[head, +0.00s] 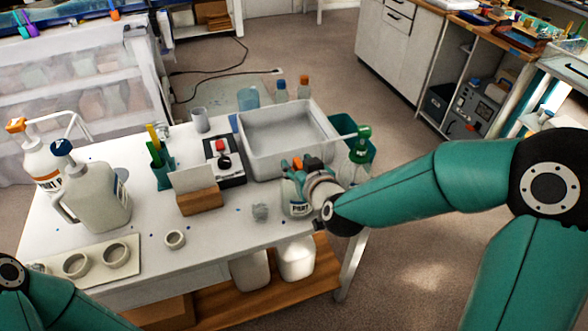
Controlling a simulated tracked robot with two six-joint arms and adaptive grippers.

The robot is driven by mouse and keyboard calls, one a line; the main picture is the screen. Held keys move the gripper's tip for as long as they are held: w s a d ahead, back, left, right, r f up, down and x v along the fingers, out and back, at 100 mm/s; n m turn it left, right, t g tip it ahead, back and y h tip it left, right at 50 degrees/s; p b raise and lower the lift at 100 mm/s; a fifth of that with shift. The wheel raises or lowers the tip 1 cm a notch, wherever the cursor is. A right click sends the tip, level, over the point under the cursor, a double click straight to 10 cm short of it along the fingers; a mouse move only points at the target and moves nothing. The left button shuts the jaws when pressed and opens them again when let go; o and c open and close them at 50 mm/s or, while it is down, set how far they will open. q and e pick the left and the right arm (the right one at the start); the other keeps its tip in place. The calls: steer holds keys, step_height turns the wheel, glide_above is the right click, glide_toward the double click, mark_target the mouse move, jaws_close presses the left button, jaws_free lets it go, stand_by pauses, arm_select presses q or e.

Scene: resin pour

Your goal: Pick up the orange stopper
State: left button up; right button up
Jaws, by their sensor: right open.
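A small orange piece (297,163), which looks like the stopper, shows at the top of a bottle with a dark-lettered label (297,208) at the table's right side. More orange shows just right of it, and I cannot tell whether it is the same piece. My right gripper (303,182) is open and reaches in from the right at the upper part of this bottle. It hides part of the bottle, and I cannot tell whether it touches the orange piece. My left arm shows at the lower left, but its gripper is out of view.
A grey tray (285,133) stands just behind the bottle. A green-topped spray bottle (361,146) stands to the right. A wooden block with a white card (198,199) stands left. Two large jugs stand far left, one orange-capped (40,160). The front right tabletop is mostly clear.

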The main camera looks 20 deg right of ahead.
steer(key=shift+w, duration=0.15)
jaws_close()
stand_by(0.4)
step_height(320, 180, up, 10)
steer(key=p, duration=0.2)
steer(key=shift+f+p, duration=0.1)
steer(key=shift+p, duration=0.3)
step_height(320, 180, up, 10)
steer(key=p, duration=0.5)
glide_above(298, 162)
step_height(298, 162, up, 4)
steer(key=p, duration=0.4)
steer(key=shift+f, duration=0.2)
